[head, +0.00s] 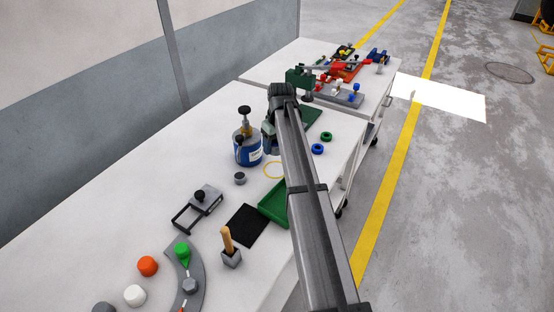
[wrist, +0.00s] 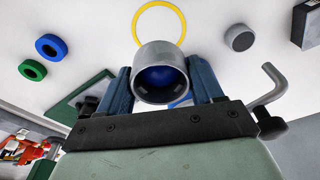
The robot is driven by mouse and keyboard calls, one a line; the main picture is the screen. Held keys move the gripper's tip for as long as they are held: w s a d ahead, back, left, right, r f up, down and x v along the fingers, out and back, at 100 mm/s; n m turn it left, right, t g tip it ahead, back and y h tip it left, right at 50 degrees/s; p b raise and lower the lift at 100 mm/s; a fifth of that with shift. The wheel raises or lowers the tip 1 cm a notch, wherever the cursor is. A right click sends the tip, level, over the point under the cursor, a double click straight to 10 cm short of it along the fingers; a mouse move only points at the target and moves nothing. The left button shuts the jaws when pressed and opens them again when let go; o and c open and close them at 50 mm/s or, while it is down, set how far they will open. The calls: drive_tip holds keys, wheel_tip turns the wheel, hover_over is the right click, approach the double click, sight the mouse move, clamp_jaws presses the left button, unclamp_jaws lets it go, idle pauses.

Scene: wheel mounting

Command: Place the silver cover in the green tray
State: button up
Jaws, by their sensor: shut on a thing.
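My gripper (wrist: 160,88) is shut on the silver cover (wrist: 158,54), a short hollow cylinder. Its open end faces the wrist camera and shows blue inside. In the head view my gripper (head: 268,143) is over the table just right of the blue canister, and I cannot make out the cover there. The green tray (head: 267,210) lies on the table nearer the head camera, partly hidden by my arm. The tray looks empty where it shows. A yellow ring (head: 273,170) lies between my gripper and the tray.
The blue canister (head: 247,150) stands close beside my gripper. A small grey knob (head: 240,178), a black mat (head: 248,226) and a wooden-handled tool (head: 228,245) lie near the tray. Blue (head: 317,149) and green (head: 326,136) rings lie right of my arm. A second cart carries colourful parts behind.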

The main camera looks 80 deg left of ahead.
drive_tip(key=d+r, duration=0.2)
drive_tip(key=d, duration=0.4)
drive_tip(key=m, duration=0.1)
approach(285, 202)
drive_tip(key=shift+s+a+f, duration=0.15)
drive_tip(key=shift+f, duration=2.9)
drive_tip(key=shift+f, duration=0.15)
drive_tip(key=o, duration=1.3)
drive_tip(key=shift+c, duration=0.2)
wheel_tip(285, 202, up, 12)
drive_tip(key=d, duration=0.1)
drive_tip(key=shift+d, duration=0.2)
drive_tip(key=shift+w, duration=0.25)
